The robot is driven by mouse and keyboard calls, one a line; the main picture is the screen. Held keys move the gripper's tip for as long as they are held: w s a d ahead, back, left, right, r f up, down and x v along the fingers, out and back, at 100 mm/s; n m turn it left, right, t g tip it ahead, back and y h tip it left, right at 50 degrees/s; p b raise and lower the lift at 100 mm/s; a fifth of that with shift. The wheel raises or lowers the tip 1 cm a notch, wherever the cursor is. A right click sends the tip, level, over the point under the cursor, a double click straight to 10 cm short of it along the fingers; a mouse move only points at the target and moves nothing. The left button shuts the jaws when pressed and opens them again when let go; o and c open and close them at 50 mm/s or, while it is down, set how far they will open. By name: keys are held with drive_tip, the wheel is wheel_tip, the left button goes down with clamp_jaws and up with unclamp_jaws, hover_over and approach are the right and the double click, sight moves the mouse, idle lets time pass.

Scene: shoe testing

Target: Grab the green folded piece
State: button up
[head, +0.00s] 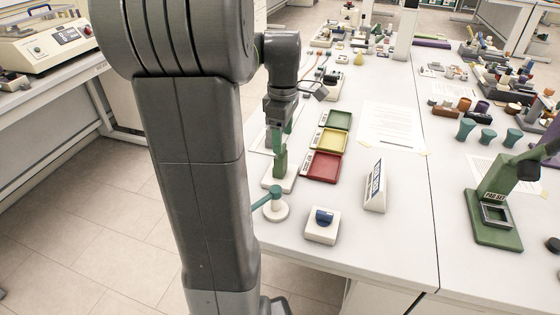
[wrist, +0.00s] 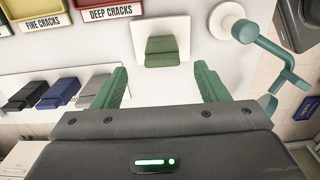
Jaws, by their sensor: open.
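The green folded piece (wrist: 165,51) sits on a small white base (wrist: 178,27) in the wrist view. In the head view it shows as a green upright shape (head: 281,165) on the white base (head: 283,182). My gripper (wrist: 161,80) is open, with its two green fingers spread wide and nothing between the tips. In the wrist view the piece lies beyond the fingertips, roughly centred between them. In the head view my gripper (head: 280,138) points down just above the piece. The fingers and the piece overlap there and share a similar green, so the exact gap is unclear.
Green (head: 339,120), yellow (head: 331,139) and red (head: 322,166) trays lie right of the piece. A teal handle on a white round base (head: 275,210) stands close in front. Black, blue and grey folded pieces (wrist: 60,92) lie left in the wrist view.

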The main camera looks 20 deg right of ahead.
sight(280, 160)
drive_tip(key=f, duration=0.8)
drive_tip(key=shift+a+f, duration=0.25)
drive_tip(key=shift+a, duration=0.05)
drive_tip(key=c, duration=1.2)
